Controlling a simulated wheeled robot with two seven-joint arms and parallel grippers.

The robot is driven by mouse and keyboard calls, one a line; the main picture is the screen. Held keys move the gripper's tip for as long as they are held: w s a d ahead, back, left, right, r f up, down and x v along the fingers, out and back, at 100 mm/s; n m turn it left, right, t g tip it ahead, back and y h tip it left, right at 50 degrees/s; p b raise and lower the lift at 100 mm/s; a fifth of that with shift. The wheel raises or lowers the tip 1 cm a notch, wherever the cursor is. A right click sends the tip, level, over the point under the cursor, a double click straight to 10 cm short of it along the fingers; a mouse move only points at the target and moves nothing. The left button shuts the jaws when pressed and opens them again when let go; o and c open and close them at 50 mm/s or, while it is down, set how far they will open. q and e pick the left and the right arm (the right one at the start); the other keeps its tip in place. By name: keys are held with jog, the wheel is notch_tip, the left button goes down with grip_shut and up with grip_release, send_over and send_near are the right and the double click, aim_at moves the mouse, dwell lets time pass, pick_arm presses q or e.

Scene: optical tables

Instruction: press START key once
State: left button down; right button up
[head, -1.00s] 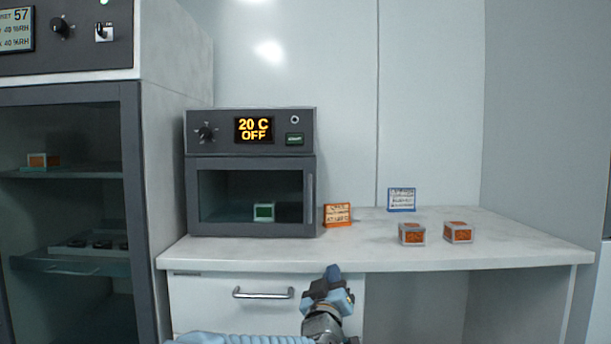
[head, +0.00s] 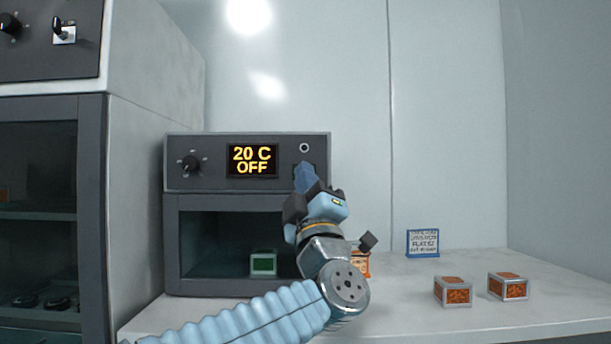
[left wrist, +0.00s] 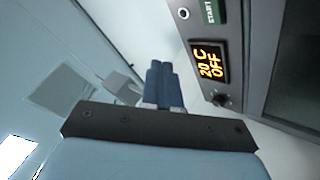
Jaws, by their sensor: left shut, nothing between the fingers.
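The green START key (left wrist: 214,10) is on the oven's control panel, in the left wrist view at the top. In the head view my left gripper (head: 305,176) covers it. The display (head: 252,160) reads 20 C OFF and also shows in the left wrist view (left wrist: 208,63). My left gripper is shut and empty, its blue fingertips in front of the panel just below a small round socket (head: 304,147). In the left wrist view the fingers (left wrist: 160,72) appear beside the panel, apart from the key; I cannot tell the exact gap. My right gripper is not in view.
The oven (head: 172,240) has a dark window with a green box (head: 263,262) inside. A knob (head: 191,163) is left of the display. Two orange boxes (head: 453,291) and a blue-framed sign (head: 422,243) stand on the bench (head: 420,325). A tall cabinet (head: 95,200) is at left.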

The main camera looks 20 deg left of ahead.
pick_arm(q)
jog(key=shift+r, duration=0.15)
jog(key=shift+w, duration=0.1)
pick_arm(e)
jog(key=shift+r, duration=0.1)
pick_arm(q)
jog(key=w+a+p, duration=0.2)
jog(key=w+p, duration=0.3)
jog(key=w, duration=0.3)
jog(key=shift+a, duration=0.25)
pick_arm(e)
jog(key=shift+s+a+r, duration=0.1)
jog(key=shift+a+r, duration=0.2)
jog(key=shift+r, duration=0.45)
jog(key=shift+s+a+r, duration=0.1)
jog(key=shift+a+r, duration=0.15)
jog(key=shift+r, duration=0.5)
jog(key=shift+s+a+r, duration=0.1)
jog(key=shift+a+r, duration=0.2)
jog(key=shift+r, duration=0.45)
pick_arm(q)
jog(key=shift+w, duration=0.2)
jog(key=shift+w+a, duration=0.1)
jog(key=shift+w, duration=0.2)
